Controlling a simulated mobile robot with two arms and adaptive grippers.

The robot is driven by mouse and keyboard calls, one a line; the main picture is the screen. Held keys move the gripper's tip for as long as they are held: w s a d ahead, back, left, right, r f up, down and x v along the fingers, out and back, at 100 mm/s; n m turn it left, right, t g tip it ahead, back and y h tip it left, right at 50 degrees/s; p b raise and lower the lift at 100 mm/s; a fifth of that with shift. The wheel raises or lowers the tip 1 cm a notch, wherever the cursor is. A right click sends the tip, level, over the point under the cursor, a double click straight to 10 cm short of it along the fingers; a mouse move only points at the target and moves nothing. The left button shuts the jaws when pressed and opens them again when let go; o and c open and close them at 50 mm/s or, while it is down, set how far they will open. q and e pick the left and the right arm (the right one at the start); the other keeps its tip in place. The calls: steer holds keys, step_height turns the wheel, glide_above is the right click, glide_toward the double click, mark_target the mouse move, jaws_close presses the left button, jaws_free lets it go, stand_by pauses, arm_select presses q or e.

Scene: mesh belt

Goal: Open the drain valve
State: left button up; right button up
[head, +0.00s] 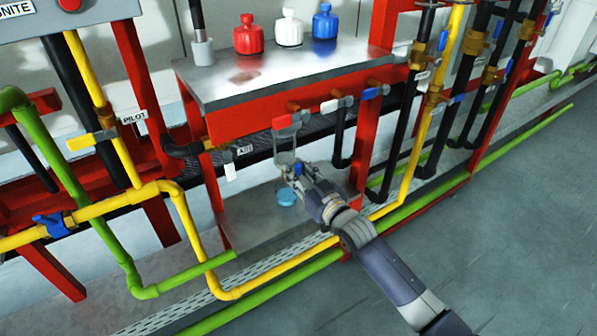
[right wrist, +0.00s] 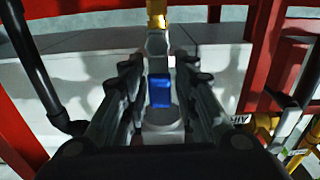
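No label reading drain is legible, so I cannot tell for sure which valve is the drain valve. Under the metal bench hang small valves with a red handle (head: 285,121), a white handle (head: 336,104) and a blue handle (head: 372,93). My right gripper (head: 287,147) is just below the red-handled valve, with its fingers apart and pointing up towards it. In the right wrist view its fingers (right wrist: 159,65) stand on either side of a gap, with a brass fitting (right wrist: 157,12) beyond their tips. Contact with the valve cannot be made out. My left gripper is not in view.
The metal bench (head: 225,80) carries red, white and blue bottles. A lower shelf (head: 262,225) holds a small blue round thing (head: 286,197). Yellow (head: 185,215) and green pipes run close around my arm. A blue-handled valve (head: 53,225) sits far left. Floor at right is clear.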

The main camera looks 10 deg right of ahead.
stand_by(0.3)
steer(key=v, duration=1.2)
